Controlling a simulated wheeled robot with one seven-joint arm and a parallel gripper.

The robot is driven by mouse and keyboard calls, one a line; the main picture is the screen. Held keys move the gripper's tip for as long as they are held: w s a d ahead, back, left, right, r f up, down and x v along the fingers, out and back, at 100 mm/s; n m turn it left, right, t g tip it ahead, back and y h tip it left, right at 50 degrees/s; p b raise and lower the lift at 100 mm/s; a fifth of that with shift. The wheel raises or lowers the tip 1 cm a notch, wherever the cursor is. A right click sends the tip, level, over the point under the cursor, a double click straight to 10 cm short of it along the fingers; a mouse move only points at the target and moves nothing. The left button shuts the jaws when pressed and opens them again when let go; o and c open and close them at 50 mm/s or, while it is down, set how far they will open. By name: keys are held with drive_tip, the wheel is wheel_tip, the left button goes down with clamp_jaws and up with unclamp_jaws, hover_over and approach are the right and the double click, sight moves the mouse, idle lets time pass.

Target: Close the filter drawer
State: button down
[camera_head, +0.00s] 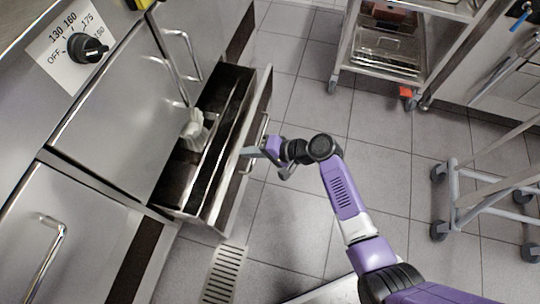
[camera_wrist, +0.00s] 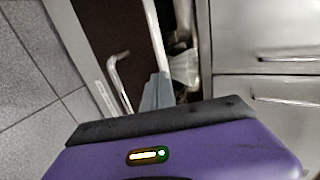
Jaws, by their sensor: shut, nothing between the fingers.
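The filter drawer (camera_head: 218,172) is pulled out from the steel cabinet under the counter in the head view. It stands open, with white crumpled items (camera_head: 194,130) inside. My gripper (camera_head: 246,153) is shut and empty at the drawer's outer front, near its bar handle (camera_head: 256,146). I cannot tell whether the fingertips touch the front. In the wrist view, the grey fingers (camera_wrist: 157,92) are together in front of the drawer, and the handle (camera_wrist: 118,80) shows to their left. The white item (camera_wrist: 185,68) shows just right of the fingers.
Steel cabinet doors with handles (camera_head: 45,255) flank the drawer, and a dial (camera_head: 86,48) sits on the panel at upper left. A wheeled steel trolley (camera_head: 385,50) and a wheeled rack (camera_head: 455,200) stand to the right. The tiled floor (camera_head: 300,110) between is clear.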

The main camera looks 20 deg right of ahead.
drive_tip(key=w+a+b, duration=0.1)
drive_tip(key=w+a, duration=0.2)
drive_tip(key=a, duration=0.1)
drive_tip(key=w+a+b, duration=0.1)
drive_tip(key=w+a, duration=0.2)
drive_tip(key=a, duration=0.2)
drive_tip(key=w+a+b, duration=0.2)
drive_tip(key=w+a, duration=0.2)
drive_tip(key=a, duration=0.1)
drive_tip(key=shift+w+f, duration=0.1)
drive_tip(key=shift+w+a, duration=0.45)
drive_tip(key=shift+a, duration=0.15)
drive_tip(key=shift+a+r, duration=0.1)
drive_tip(key=shift+r, duration=0.1)
